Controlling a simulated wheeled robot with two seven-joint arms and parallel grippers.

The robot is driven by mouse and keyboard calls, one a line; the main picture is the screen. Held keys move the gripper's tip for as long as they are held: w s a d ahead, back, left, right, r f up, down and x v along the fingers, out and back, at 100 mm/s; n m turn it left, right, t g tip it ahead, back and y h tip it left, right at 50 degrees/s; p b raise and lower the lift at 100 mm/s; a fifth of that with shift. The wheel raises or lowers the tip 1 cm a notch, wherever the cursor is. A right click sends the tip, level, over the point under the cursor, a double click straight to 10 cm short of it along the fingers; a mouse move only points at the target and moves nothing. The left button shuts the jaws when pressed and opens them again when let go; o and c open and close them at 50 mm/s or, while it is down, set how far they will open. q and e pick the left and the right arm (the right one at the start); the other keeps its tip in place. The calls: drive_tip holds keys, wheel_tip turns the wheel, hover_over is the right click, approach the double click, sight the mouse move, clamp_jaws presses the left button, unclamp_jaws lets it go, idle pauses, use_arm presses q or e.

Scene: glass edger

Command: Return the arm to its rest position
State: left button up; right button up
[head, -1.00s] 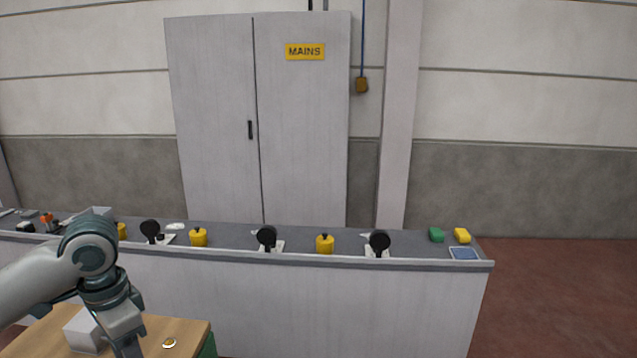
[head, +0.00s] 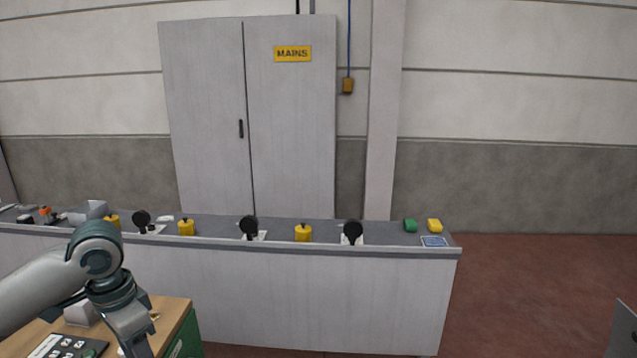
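My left arm comes in from the lower left, bent at a grey-green joint, with its hand (head: 134,330) pointing down over the wooden table. The fingertips are cut off by the bottom edge, so I cannot see whether this gripper is open or holds anything. My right arm and gripper are not in view.
The wooden table (head: 172,311) carries a light box (head: 80,314) and a keypad panel (head: 66,346). A grey panel (head: 624,335) shows at the right edge. Red floor there looks clear.

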use_arm(q)
drive_tip(key=w+d+f+n+t+h, duration=0.1)
drive_tip(key=w+d+f+n, duration=0.1)
drive_tip(key=w+f, duration=0.7)
drive_tip(key=w+d+f+n+t+h, duration=0.2)
drive_tip(key=w+f, duration=0.2)
drive_tip(key=f, duration=0.8)
drive_tip(key=s+a+f+n+y+b, duration=0.1)
drive_tip(key=s+f, duration=0.1)
drive_tip(key=f, duration=1.1)
drive_tip(key=s+a+f+n, duration=0.1)
drive_tip(key=s+a+f, duration=0.1)
drive_tip(key=f, duration=1)
drive_tip(key=s+a+f+y, duration=0.1)
drive_tip(key=s+f+y, duration=0.1)
drive_tip(key=s+f, duration=2)
drive_tip(key=s+d+f, duration=0.1)
drive_tip(key=s+f, duration=0.2)
drive_tip(key=s, duration=0.7)
drive_tip(key=s+d+f+g, duration=0.1)
drive_tip(key=s+d+f, duration=0.1)
drive_tip(key=s, duration=0.9)
drive_tip(key=s+d+f+m+g+b, duration=0.1)
drive_tip(key=s+f, duration=0.3)
drive_tip(key=s, duration=0.7)
drive_tip(key=shift+s+d+f+y, duration=0.2)
drive_tip(key=shift+d+f+y, duration=0.1)
drive_tip(key=shift+d, duration=0.35)
